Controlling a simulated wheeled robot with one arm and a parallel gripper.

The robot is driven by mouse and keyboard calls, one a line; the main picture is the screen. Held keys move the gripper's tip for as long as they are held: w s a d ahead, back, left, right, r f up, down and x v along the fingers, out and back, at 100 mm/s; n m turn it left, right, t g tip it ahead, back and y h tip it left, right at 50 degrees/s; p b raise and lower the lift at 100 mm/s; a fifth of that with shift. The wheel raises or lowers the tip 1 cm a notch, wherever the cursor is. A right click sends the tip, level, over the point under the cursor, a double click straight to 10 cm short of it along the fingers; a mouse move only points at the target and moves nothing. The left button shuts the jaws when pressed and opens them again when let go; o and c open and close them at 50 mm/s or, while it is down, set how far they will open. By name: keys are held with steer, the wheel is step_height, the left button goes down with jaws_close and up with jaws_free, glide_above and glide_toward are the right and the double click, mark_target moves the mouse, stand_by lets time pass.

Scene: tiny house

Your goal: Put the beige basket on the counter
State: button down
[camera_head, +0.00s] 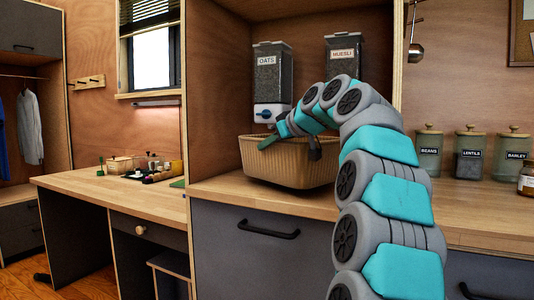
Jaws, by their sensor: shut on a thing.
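The beige basket (285,172) is ribbed and sits at the counter's front, below the oats dispenser; one end looks slightly tilted, and I cannot tell whether its base fully touches the wood. My gripper (290,142) is at the basket's near rim, shut on it. My arm hides part of the basket's right side. The counter (470,212) is light wood and runs right past the arm.
The oats dispenser (272,75) and muesli dispenser (343,55) hang in the nook above. Jars of beans (428,155), lentils (469,157) and barley (512,160) stand at right. A lower desk (110,196) with small items is at left.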

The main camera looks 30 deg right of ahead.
mark_target(290, 158)
steer(key=shift+f, duration=1.1)
steer(key=shift+f+b, duration=0.15)
steer(key=shift+b, duration=0.15)
steer(key=c, duration=1)
jaws_free()
steer(key=shift+r, duration=0.2)
steer(key=shift+r+p, duration=0.15)
steer(key=shift+p, duration=0.2)
steer(key=v, duration=1.2)
steer(key=shift+b, duration=0.45)
